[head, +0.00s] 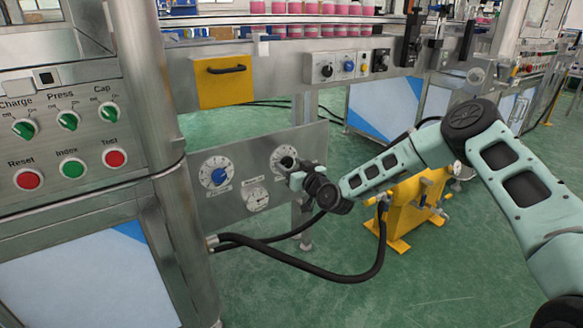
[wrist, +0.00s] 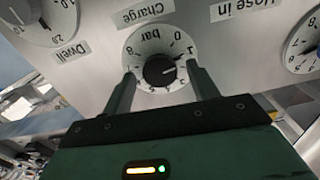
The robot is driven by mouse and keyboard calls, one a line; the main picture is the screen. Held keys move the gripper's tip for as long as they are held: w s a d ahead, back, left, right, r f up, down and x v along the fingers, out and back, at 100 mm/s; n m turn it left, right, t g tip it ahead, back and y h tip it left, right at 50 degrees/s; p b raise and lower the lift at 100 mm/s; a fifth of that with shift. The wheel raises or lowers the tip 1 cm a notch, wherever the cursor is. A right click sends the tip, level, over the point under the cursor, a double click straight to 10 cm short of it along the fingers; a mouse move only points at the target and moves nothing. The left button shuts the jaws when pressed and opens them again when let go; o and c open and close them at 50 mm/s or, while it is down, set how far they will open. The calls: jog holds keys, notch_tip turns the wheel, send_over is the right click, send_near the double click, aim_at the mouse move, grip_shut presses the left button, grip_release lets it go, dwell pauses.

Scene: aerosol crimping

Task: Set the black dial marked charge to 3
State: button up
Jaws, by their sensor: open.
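The black dial marked charge (wrist: 160,71) is a round black knob on a white scale plate in the wrist view, seen upside down. My gripper (wrist: 161,80) is open, with one finger on each side of the knob, over the scale plate. I cannot tell whether either finger touches the knob. In the head view the dial (head: 286,160) sits at the right of the lower grey panel, partly hidden by my gripper (head: 295,178).
The Dwell dial (wrist: 40,15) and a dial by the Hose in label (wrist: 303,45) flank it in the wrist view. A black hose (head: 330,276) hangs below.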

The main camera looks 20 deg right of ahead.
jog(key=c, duration=1)
jog(key=m, duration=1.2)
jog(key=shift+d+m+b, duration=0.1)
jog(key=shift+m+b, duration=0.2)
jog(key=shift+m, duration=0.1)
